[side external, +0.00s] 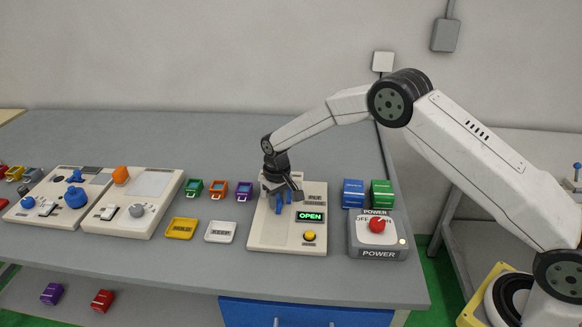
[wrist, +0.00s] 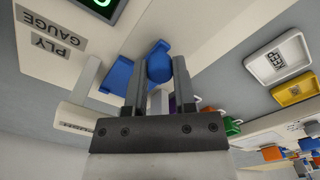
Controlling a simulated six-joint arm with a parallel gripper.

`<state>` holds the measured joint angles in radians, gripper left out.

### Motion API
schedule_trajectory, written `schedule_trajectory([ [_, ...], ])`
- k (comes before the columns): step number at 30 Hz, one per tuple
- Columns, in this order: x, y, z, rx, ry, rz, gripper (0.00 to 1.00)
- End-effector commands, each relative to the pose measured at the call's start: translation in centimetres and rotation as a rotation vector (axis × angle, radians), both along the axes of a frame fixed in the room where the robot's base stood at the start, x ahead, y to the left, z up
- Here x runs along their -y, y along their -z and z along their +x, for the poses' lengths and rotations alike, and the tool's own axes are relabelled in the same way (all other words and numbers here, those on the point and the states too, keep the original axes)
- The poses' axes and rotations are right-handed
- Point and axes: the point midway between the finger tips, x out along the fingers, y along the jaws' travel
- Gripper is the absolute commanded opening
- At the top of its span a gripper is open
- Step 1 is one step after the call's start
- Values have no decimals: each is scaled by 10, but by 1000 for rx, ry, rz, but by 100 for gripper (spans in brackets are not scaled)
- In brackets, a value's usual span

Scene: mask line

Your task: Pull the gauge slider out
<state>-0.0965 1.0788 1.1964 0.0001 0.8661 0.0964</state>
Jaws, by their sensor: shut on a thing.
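The ply gauge (side external: 258,236) is a cream panel on the grey bench, with a green "OPEN" display (side external: 311,216) and a yellow button (side external: 309,236). Its blue slider (side external: 279,206) shows below my gripper (side external: 284,194) in the side view. In the wrist view, my gripper (wrist: 162,75) is shut on the slider's rounded blue knob (wrist: 159,64), one finger on each side. Blue parts also show beside the fingers there. The "PLY GAUGE" label (wrist: 58,40) is at the upper left. The fingers hide part of the slider and its track.
A power box (side external: 378,245) with a red knob stands right of the gauge, with blue (side external: 353,193) and green (side external: 382,193) blocks behind it. A white "KEEP" tray (side external: 220,232) and a yellow tray (side external: 182,229) lie to the left. Small coloured frames (side external: 218,189) and control panels (side external: 132,205) are farther left.

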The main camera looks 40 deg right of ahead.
Motion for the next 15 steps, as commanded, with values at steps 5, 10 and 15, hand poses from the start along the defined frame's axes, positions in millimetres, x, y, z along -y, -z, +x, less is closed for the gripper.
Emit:
schedule_trajectory([
  [5, -4, 0, -4, -2, -1, 0, 0],
  [10, -18, -1, -17, -2, -3, 0, 0],
  [15, -36, 0, -34, -2, -3, 0, 0],
])
